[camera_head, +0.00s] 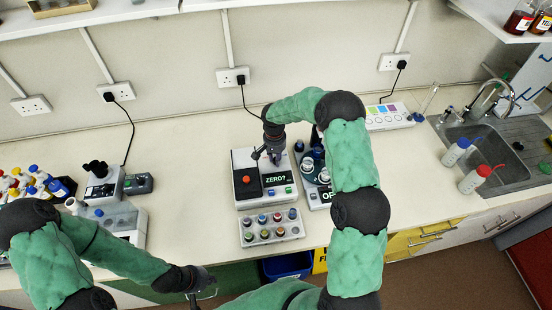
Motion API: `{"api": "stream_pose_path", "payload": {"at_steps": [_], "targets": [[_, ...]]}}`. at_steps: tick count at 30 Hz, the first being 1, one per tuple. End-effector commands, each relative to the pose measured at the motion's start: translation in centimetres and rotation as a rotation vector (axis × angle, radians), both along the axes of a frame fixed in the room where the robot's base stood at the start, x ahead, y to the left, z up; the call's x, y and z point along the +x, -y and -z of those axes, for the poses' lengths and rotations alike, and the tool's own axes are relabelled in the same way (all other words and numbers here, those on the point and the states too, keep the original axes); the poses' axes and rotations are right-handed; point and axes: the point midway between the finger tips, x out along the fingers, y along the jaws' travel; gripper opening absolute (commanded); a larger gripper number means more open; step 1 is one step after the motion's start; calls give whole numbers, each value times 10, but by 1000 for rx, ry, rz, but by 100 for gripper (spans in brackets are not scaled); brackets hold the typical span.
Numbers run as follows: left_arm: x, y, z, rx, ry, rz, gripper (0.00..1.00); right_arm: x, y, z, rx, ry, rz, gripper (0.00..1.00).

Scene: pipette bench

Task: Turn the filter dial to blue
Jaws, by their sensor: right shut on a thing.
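A white and black meter (247,178) with a red button and a "ZERO?" display stands mid-bench. My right gripper (266,156) reaches down over its back part. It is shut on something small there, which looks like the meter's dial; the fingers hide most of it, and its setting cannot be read. My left gripper (196,298) is low at the bottom edge, in front of the bench. Its fingertips are too small and cut off to tell their opening.
A rack of colour-capped vials (272,228) sits in front of the meter. A round carousel device (318,170) stands to its right, partly behind my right arm. A box with coloured squares (388,115) is at the back, bottles near the sink (495,160).

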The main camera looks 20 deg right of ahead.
Motion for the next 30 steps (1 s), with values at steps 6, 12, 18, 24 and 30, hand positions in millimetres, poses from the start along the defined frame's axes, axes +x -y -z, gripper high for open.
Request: {"api": "stream_pose_path", "payload": {"at_steps": [6, 12, 18, 24, 30], "targets": [[0, 0, 0, 0, 0, 0, 0, 1, 0, -1, 0, 4, 1, 29], [0, 0, 0, 0, 0, 0, 0, 1, 0, -1, 0, 2, 0, 50], [0, 0, 0, 0, 0, 0, 0, 0, 0, -1, 0, 1, 0, 50], [0, 0, 0, 0, 0, 0, 0, 1, 0, -17, -1, 3, 0, 50], [0, 0, 0, 0, 0, 0, 0, 3, -1, -55, -1, 6, -1, 50]]}}
